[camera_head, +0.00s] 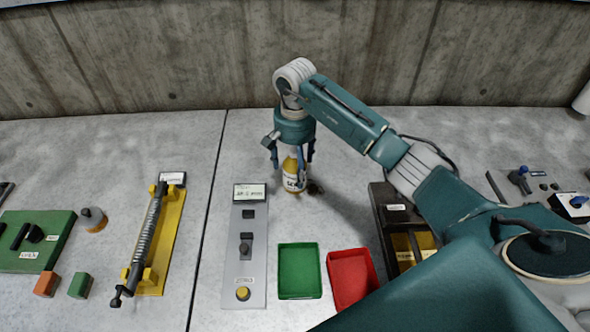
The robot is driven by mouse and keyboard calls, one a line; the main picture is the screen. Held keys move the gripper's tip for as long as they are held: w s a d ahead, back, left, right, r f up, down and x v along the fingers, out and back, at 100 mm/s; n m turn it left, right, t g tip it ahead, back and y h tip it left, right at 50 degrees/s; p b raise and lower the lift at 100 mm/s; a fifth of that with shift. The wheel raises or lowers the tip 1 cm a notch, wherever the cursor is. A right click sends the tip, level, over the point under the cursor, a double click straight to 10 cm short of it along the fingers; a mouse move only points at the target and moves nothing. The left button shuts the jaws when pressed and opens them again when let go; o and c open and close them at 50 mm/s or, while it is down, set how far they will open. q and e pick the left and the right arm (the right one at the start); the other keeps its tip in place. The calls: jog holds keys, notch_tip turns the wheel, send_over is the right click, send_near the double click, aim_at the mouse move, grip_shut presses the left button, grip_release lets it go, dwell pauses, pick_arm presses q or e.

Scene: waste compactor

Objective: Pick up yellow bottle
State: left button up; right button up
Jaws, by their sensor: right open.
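The yellow bottle (293,176) stands upright on the grey table near the back middle. It has a white label with dark lettering, and its upper part is hidden by my right gripper. My right gripper (291,157) points down over the bottle from above. Its fingers are open, one on each side of the bottle. I cannot tell whether they touch it. My left gripper does not show.
A grey switch panel (230,265), a green tray (300,288) and a red tray (350,262) lie in front of the bottle. A dark box (397,208) is to the right, a yellow spring fixture (173,232) to the left. A concrete wall (180,60) stands behind.

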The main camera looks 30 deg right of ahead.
jog(key=shift+c, duration=0.5)
jog(key=c, duration=1.4)
jog(key=shift+o, duration=0.2)
jog(key=shift+w+r, duration=0.1)
jog(key=shift+r, duration=0.1)
